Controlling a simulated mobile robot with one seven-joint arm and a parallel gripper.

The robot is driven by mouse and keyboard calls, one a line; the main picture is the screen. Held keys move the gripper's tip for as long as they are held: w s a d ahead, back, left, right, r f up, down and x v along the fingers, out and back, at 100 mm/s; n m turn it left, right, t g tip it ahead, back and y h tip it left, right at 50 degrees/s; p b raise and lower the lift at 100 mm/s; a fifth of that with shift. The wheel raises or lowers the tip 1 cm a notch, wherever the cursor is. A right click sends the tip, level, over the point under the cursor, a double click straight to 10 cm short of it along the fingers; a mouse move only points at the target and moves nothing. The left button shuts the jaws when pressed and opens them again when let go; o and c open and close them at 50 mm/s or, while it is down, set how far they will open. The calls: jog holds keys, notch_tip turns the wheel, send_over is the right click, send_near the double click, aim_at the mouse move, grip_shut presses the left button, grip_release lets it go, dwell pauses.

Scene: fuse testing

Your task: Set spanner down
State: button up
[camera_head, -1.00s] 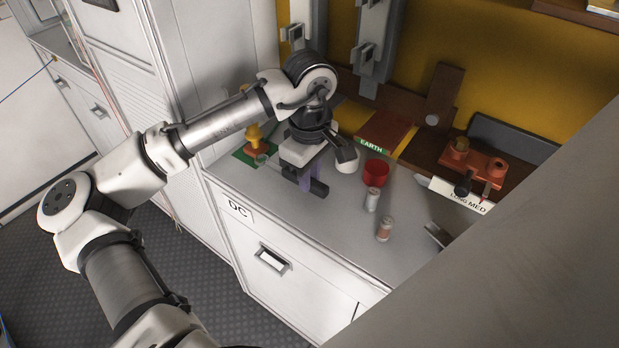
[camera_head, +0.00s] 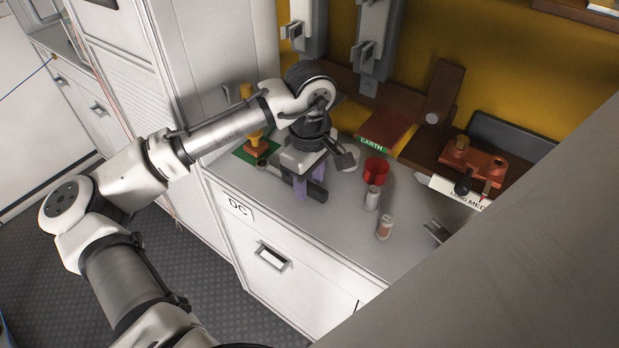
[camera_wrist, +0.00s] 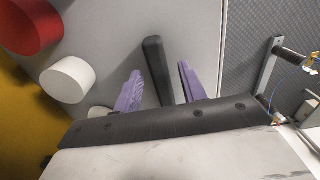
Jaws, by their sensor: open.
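The spanner shows as a dark bar (camera_wrist: 156,70) in the wrist view, lying on the grey worktop (camera_head: 335,222). It also shows in the head view (camera_head: 317,192), just beside my fingers at the worktop's front left. My gripper (camera_wrist: 160,88) is open. Its two purple fingers stand on either side of the bar, with a gap visible on both sides. In the head view my gripper (camera_head: 308,184) points down, low over the worktop. The near end of the bar is hidden behind my gripper body in the wrist view.
A red cup (camera_head: 375,171), a white cylinder (camera_head: 372,198) and a brown-and-white cylinder (camera_head: 384,228) stand right of my gripper. An EARTH-labelled block (camera_head: 383,132) is behind. An orange fixture (camera_head: 476,161) sits at right. The worktop's front edge is close.

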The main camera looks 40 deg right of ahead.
notch_tip(320, 180, up, 12)
jog(key=shift+r+b, duration=0.15)
jog(key=shift+b, duration=0.2)
